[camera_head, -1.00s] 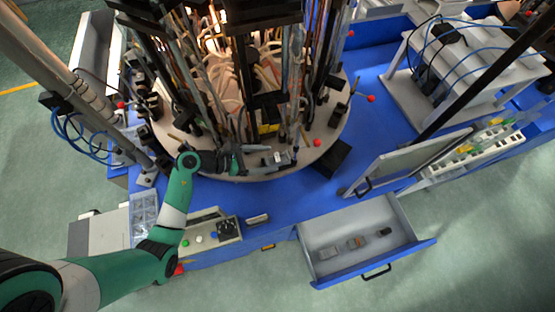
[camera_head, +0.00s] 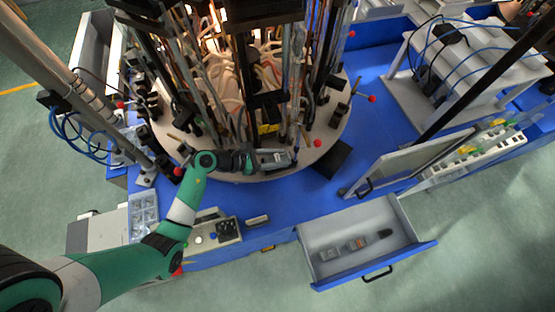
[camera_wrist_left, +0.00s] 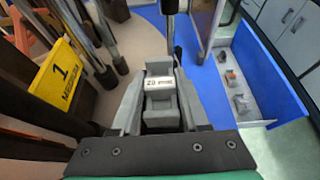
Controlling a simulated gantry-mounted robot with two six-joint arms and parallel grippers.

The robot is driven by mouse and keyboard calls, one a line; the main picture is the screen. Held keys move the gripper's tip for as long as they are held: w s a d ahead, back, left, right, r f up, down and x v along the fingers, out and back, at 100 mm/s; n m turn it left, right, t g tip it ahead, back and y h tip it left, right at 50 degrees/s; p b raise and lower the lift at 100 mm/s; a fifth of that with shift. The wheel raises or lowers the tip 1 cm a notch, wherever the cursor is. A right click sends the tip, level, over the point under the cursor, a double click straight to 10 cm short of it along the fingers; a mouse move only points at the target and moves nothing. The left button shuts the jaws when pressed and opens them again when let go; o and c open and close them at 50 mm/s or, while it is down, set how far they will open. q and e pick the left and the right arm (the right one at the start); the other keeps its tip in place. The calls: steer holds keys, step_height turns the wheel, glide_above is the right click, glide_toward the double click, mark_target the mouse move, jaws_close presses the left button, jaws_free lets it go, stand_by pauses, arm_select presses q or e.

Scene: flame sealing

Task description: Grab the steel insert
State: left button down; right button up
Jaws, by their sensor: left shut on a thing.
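The steel insert, a small grey metal block with a white label (camera_wrist_left: 161,83), sits between the fingers of my left gripper in the left wrist view. My left gripper (camera_head: 278,158) is over the front edge of the round turntable (camera_head: 225,173) in the head view, pointing right. It also shows in the left wrist view (camera_wrist_left: 160,98), where its two fingers flank the block and are shut on it. The block's underside is hidden, so I cannot tell if it touches its seat. My right gripper is not in view.
Rods and tubes crowd the turntable behind the gripper. A yellow label plate (camera_wrist_left: 62,80) stands left in the wrist view. An open drawer (camera_head: 322,275) with several small parts is at front right. A hinged panel (camera_head: 410,163) stands above it. The blue tabletop (camera_head: 290,197) in front is mostly clear.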

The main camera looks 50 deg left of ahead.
mark_target(278, 159)
arm_select(q)
steer(key=shift+r, duration=0.1)
stand_by(0.3)
steer(key=shift+r+p, duration=0.3)
steer(key=shift+r, duration=0.3)
steer(key=r, duration=0.1)
steer(key=r+p, duration=0.1)
steer(key=shift+d+r, duration=0.2)
steer(key=shift+r, duration=0.2)
steer(key=s+d+r+p, duration=0.4)
steer(key=s+d+r, duration=0.2)
steer(key=d+r, duration=0.3)
steer(key=d, duration=0.3)
